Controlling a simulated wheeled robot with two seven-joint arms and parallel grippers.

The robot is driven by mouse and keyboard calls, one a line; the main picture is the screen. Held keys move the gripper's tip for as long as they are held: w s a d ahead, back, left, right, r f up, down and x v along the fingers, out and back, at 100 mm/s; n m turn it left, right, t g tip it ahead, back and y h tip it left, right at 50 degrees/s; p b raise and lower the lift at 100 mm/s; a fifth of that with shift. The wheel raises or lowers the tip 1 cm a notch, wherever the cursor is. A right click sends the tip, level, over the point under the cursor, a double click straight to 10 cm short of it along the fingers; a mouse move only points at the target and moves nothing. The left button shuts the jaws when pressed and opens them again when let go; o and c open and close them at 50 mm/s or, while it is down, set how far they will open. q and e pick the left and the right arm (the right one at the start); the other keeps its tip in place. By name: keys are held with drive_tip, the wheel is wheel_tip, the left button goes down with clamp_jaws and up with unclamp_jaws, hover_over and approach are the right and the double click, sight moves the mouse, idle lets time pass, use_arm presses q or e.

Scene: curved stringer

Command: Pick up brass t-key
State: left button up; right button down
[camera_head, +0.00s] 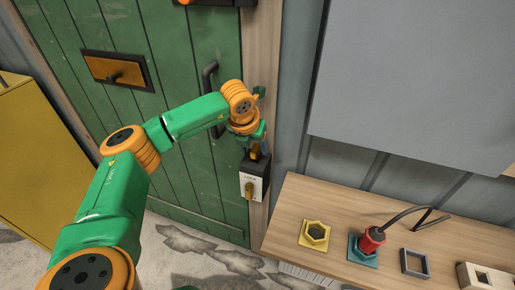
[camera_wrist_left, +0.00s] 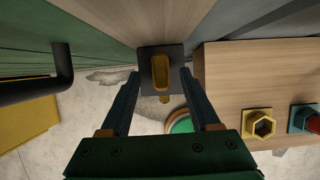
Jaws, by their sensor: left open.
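The brass T-key (camera_wrist_left: 161,76) stands at the top of a black lock box (camera_head: 251,169) fixed to the wooden door post. In the head view its brass top (camera_head: 254,151) shows just below my left gripper (camera_head: 254,138). In the left wrist view the key lies between the two spread fingers, with gaps on both sides. The gripper is open and points down at the key; it holds nothing. A second brass piece (camera_head: 249,189) sits on the box's white front plate marked LOCK. The key's lower part is hidden. My right gripper is not in view.
A green plank door with a dark handle (camera_head: 209,86) and a brass plate (camera_head: 117,70) is beside the box. A wooden bench (camera_head: 287,222) at right carries a yellow hex socket (camera_head: 314,235), a red plug (camera_head: 371,240) and a grey square frame (camera_head: 415,263). A yellow cabinet (camera_head: 32,160) stands left.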

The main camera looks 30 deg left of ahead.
sight(255, 148)
use_arm(q)
drive_tip(key=x, duration=0.2)
drive_tip(key=shift+w+f, duration=0.1)
drive_tip(key=shift+f, duration=0.2)
drive_tip(key=shift+w+f, duration=0.25)
drive_tip(key=shift+w, duration=0.05)
drive_tip(key=shift+s+r, duration=0.15)
clamp_jaws()
